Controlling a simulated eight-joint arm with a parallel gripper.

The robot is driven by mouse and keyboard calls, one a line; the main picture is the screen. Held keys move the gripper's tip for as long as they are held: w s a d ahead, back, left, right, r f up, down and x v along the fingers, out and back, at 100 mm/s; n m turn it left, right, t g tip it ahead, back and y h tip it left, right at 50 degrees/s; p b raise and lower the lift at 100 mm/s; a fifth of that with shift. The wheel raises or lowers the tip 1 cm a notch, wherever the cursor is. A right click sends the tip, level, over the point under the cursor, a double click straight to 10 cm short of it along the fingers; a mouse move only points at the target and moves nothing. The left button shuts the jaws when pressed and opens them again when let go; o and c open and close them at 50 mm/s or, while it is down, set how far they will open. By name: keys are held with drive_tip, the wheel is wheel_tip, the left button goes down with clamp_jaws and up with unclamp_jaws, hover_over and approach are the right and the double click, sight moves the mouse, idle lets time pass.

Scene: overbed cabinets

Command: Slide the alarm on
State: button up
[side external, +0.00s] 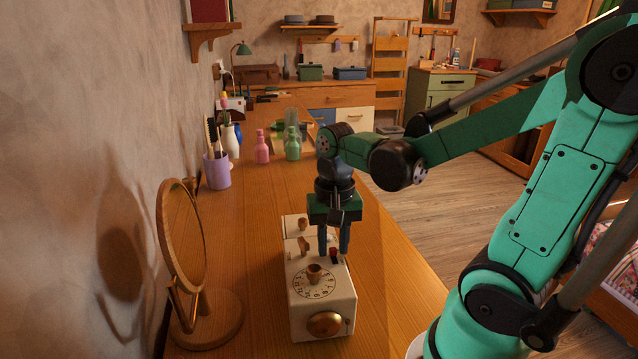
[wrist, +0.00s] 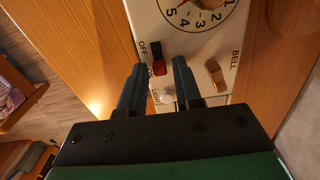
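A cream clock box (side external: 338,300) with a numbered dial lies on the wooden desk. The red slider also shows in the side view (side external: 334,255). My gripper (side external: 333,251) points down over the panel. Its two dark fingers are apart with nothing held, and the slider shows between their tips in the wrist view (wrist: 158,64). I cannot tell whether a finger touches it.
A round mirror (side external: 184,245) stands left of the clock. A purple cup (side external: 217,172) and bottles stand farther back. The desk edge is at right.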

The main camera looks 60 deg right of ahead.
drive_tip(key=shift+r, duration=3)
drive_tip(key=w+a+n+t, duration=0.1)
drive_tip(key=a+n+t, duration=0.1)
drive_tip(key=n, duration=0.1)
drive_tip(key=w+a+f+n+t, duration=0.1)
drive_tip(key=a+n+t, duration=0.1)
drive_tip(key=n, duration=0.1)
drive_tip(key=w+a+n+t, duration=0.1)
drive_tip(key=a+n+t, duration=0.1)
drive_tip(key=n, duration=0.1)
drive_tip(key=shift+a+f+t, duration=0.15)
drive_tip(key=shift+a+t, duration=0.15)
drive_tip(key=shift+w+a+n+t, duration=0.1)
drive_tip(key=shift+a+n+t, duration=0.2)
drive_tip(key=shift+n, duration=0.2)
drive_tip(key=shift+d, duration=0.1)
